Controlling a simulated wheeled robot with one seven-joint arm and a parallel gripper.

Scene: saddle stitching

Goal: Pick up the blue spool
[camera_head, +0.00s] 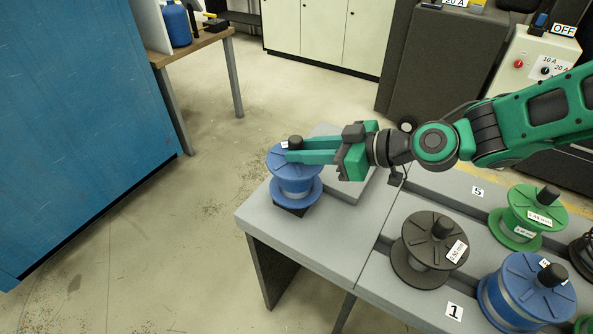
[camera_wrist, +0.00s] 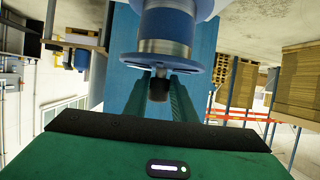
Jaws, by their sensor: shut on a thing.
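A blue spool (camera_head: 294,176) with a grey winding is at the left end of the grey bench, upright, above a dark block. My gripper (camera_head: 295,149) comes in from the right and is shut on the black knob on top of the spool. In the wrist view the same spool (camera_wrist: 165,38) shows beyond the green fingers (camera_wrist: 159,92), with the knob between them. I cannot tell whether the spool touches what is under it. A second blue spool (camera_head: 512,293) stands at the lower right of the bench.
A dark spool (camera_head: 416,262) and a green spool (camera_head: 520,222) stand on the grey bench (camera_head: 330,245). Number labels mark places there. A blue cabinet (camera_head: 80,130) fills the left side. A wooden table (camera_head: 190,48) is behind it. The floor between is clear.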

